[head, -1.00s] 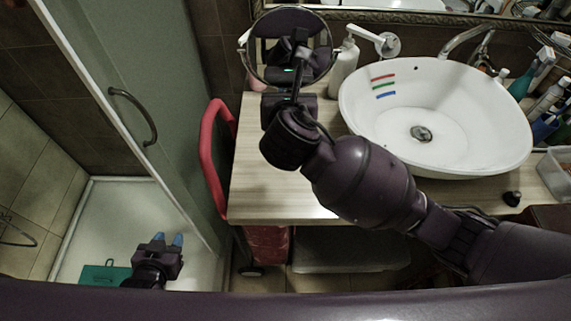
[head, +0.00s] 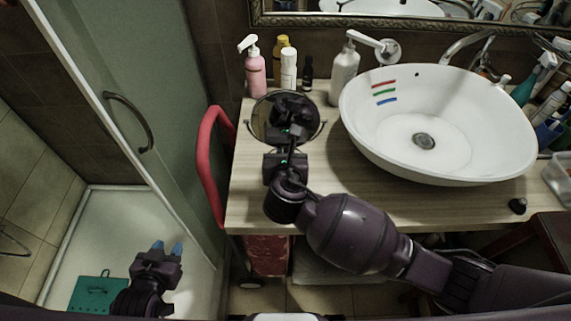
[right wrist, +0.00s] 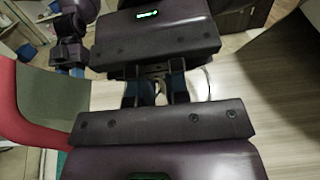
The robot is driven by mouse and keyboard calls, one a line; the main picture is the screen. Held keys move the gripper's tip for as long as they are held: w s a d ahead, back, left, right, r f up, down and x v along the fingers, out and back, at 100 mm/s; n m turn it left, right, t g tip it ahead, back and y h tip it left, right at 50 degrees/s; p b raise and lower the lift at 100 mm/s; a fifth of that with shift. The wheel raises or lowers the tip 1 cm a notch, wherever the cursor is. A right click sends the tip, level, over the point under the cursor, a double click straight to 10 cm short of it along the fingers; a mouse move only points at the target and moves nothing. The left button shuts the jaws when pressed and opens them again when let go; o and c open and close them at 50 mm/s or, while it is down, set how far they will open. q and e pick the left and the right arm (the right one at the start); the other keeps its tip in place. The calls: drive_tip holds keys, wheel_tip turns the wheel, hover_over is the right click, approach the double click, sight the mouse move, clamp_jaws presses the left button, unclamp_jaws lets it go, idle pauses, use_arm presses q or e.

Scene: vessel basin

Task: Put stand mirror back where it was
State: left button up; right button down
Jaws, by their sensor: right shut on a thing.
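The round stand mirror (head: 289,105) is over the left part of the wooden counter, left of the white basin, its face towards me and reflecting my gripper. My right gripper (head: 287,150) is shut on the mirror's lower part, which the gripper hides. I cannot tell whether the base touches the counter. In the right wrist view, the blue fingertips of my right gripper (right wrist: 156,92) are close around a thin piece of the mirror, with a dark reflection beyond. My left gripper (head: 168,248) is open and empty above the shower floor.
A pink pump bottle (head: 255,72), a white bottle (head: 288,70) and a grey-white dispenser (head: 343,72) stand behind the mirror. The basin (head: 440,150) is to its right. A red rail (head: 211,160) edges the counter's left side. Bare counter (head: 246,190) lies in front.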

wheel_tip(320, 180, down, 4)
drive_tip(key=shift+r+b, duration=0.1)
drive_tip(key=shift+b, duration=0.3)
drive_tip(key=shift+f, duration=0.2)
use_arm(q)
drive_tip(key=shift+s+f, duration=0.4)
drive_tip(key=shift+f, duration=0.25)
use_arm(e)
drive_tip(key=shift+f, duration=0.1)
drive_tip(key=c, duration=1.1)
unclamp_jaws()
use_arm(q)
drive_tip(key=shift+w+r, duration=0.1)
drive_tip(key=shift+w, duration=0.05)
drive_tip(key=shift+w, duration=0.1)
